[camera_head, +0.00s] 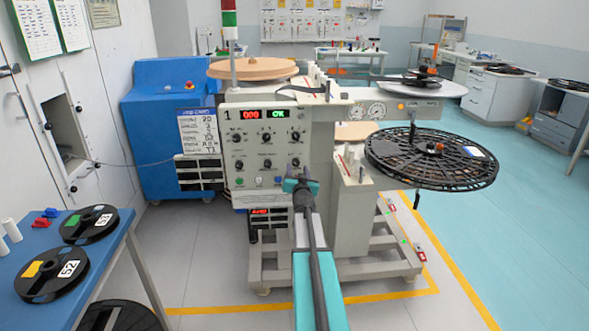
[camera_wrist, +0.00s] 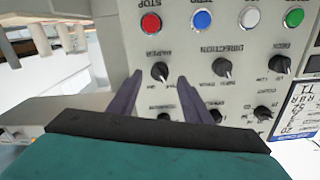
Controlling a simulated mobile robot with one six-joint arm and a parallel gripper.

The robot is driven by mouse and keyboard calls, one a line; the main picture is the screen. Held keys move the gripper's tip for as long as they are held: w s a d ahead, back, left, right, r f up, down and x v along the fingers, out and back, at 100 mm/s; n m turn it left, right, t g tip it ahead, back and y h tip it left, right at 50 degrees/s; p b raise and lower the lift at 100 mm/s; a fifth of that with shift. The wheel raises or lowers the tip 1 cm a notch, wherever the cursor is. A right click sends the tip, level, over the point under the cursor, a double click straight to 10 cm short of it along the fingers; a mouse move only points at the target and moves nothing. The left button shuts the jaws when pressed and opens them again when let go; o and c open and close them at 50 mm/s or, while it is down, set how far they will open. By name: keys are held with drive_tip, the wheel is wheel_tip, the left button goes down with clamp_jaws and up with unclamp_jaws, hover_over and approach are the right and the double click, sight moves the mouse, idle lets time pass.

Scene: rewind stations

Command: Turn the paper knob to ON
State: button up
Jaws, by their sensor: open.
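The paper knob (camera_wrist: 160,72) is a small black knob on the grey control panel, by the word PAPER in the wrist view. That view shows the panel upside down. The knob also shows in the head view (camera_head: 296,163), at the right of the lower knob row. Its exact setting is too small to read. My gripper (camera_wrist: 160,77) is open, with its two purple fingers either side of the knob in the picture. I cannot tell how far the tips are from the panel. In the head view my gripper (camera_head: 302,184) is at the panel's lower right, just below the knob.
A direction knob (camera_wrist: 222,67) is beside the paper knob. A red stop button (camera_wrist: 151,23) and a blue button (camera_wrist: 201,19) are close by. The black reel (camera_head: 432,160) sticks out right of the machine. A blue table (camera_head: 112,250) with reels stands at left.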

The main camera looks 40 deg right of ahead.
sight(296, 164)
drive_tip(key=shift+x, duration=1.55)
drive_tip(key=shift+c, duration=0.3)
drive_tip(key=c, duration=1)
drive_tip(key=shift+a, duration=0.4)
drive_tip(key=shift+d+r, duration=0.2)
drive_tip(key=shift+d, duration=0.1)
